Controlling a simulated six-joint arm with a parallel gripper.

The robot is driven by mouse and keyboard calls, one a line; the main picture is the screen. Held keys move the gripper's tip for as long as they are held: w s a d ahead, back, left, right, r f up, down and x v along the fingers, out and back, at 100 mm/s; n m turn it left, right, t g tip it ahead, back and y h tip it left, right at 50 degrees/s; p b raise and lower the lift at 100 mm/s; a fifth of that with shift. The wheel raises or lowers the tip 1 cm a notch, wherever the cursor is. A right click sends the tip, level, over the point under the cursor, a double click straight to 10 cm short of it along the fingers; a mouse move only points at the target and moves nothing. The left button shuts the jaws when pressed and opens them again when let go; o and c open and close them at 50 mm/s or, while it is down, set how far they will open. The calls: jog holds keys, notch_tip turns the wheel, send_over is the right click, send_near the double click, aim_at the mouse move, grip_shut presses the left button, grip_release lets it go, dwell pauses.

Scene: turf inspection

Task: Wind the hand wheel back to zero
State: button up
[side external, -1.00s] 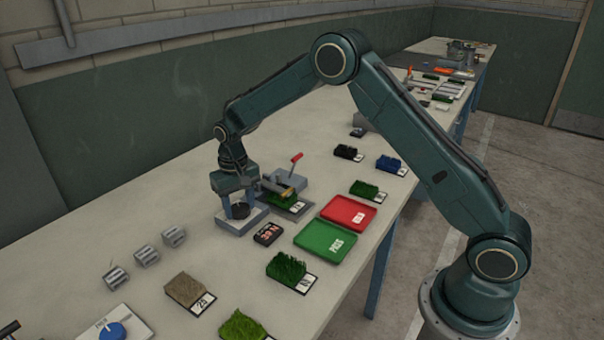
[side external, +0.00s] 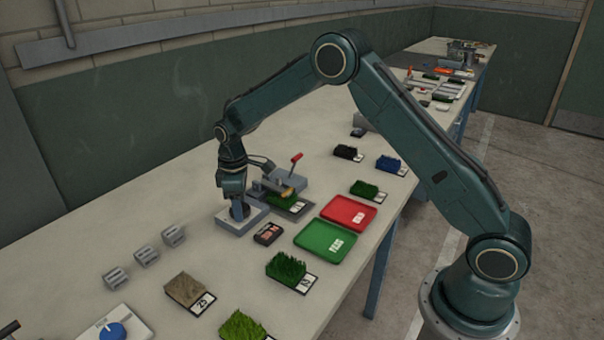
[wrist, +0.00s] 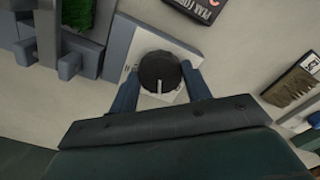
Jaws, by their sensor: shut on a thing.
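The hand wheel is a round black knob (wrist: 160,72) with a white pointer line, on a pale block with a marked white plate (wrist: 178,96). In the wrist view the pointer line faces the bottom of the picture, toward my gripper's body. My gripper (wrist: 160,86) has one blue finger on each side of the knob and is shut on it. In the side view my gripper (side external: 239,204) points down over the grey block (side external: 228,226); the hand wheel is mostly hidden there between the fingers.
A turf press with a red-tipped lever (side external: 296,158) stands just behind. A small black readout (side external: 268,234), a green tray (side external: 325,246) and a red tray (side external: 348,212) lie to the right. Grey blocks (side external: 147,256) and turf samples (side external: 187,288) are nearer. The bench at left is clear.

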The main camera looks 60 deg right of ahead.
jog(key=n, duration=0.5)
jog(key=shift+n, duration=0.3)
jog(key=n, duration=0.4)
jog(key=shift+n, duration=0.4)
jog(key=o, duration=1)
jog(key=shift+r, duration=0.15)
notch_tip(320, 180, up, 14)
jog(key=shift+f, duration=0.2)
jog(key=shift+r, duration=0.1)
